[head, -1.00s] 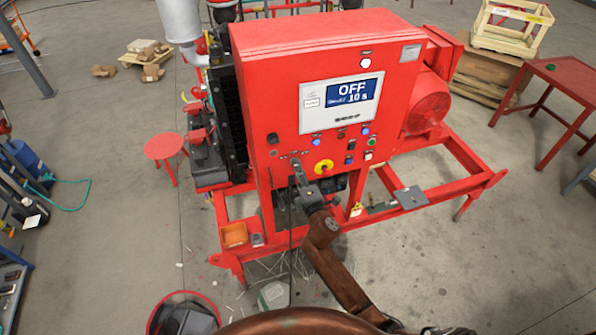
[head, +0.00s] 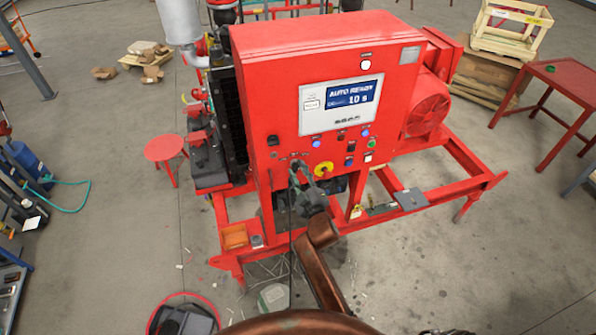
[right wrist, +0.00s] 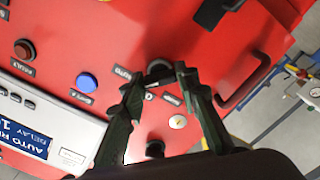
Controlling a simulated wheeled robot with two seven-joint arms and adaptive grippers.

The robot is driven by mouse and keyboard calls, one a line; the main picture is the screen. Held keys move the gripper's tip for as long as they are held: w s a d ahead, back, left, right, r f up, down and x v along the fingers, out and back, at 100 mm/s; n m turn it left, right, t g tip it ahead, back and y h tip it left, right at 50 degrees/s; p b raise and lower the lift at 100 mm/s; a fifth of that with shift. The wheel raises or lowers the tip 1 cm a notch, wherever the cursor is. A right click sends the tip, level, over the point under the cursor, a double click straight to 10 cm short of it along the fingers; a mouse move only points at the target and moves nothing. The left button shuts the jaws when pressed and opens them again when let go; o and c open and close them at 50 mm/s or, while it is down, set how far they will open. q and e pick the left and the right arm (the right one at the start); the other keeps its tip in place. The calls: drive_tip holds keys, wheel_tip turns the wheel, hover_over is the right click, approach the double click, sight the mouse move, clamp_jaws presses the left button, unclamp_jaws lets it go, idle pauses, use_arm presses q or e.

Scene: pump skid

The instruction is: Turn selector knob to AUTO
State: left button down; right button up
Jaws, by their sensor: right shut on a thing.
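The black selector knob (right wrist: 159,70) is on the red control panel (head: 272,110), partly hidden between the fingertips of my right gripper. An AUTO label (right wrist: 122,72) is beside it in the right wrist view. My right gripper (head: 298,168) is at the panel's lower left in the head view; its dark fingers (right wrist: 158,78) are shut on the knob. The panel display (head: 350,95) reads AUTO READY and 10 s. The knob's exact pointing direction is hard to see. My left gripper is not in view.
A yellow emergency-stop button (head: 323,168) is just right of my right gripper. A blue button (right wrist: 87,82) and a red button (right wrist: 24,50) are nearby on the panel. A black handle (right wrist: 247,82) projects from it. Red skid rails (head: 440,190) extend to the right.

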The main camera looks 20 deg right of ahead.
drive_tip(key=shift+m, duration=0.6)
drive_tip(key=o, duration=1.1)
drive_tip(key=shift+o, duration=0.2)
drive_tip(key=s, duration=1.2)
drive_tip(key=shift+d, duration=0.2)
